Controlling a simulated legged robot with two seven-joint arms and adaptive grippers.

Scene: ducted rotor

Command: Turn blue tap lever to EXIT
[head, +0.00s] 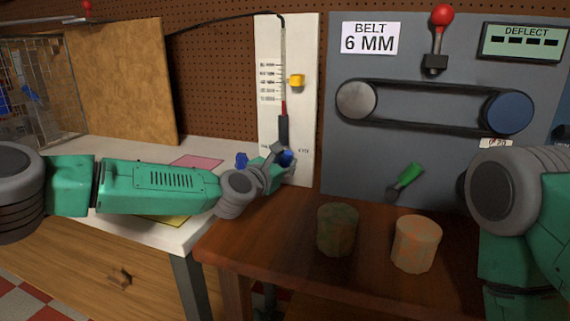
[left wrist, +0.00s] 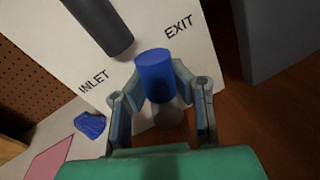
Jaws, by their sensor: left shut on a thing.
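The blue tap lever (left wrist: 155,72) shows as a blue cylinder in front of the white board (left wrist: 207,62), below a dark tube end. The printed word EXIT (left wrist: 179,27) is above and right of it, and INLET (left wrist: 94,83) is to its left. My left gripper (left wrist: 158,82) is shut on the blue lever, one finger on each side. In the head view my left gripper (head: 279,161) is at the foot of the white board, with blue (head: 288,156) showing between its fingers. The lever's pivot is hidden. My right gripper is outside the views.
Another blue piece (left wrist: 90,125) lies left of the gripper, near a pink sheet (left wrist: 47,158). Two mottled cylinders (head: 337,229) (head: 416,243) stand on the brown bench. A grey panel (head: 400,165) with a belt and a green-handled lever (head: 409,176) rises behind it.

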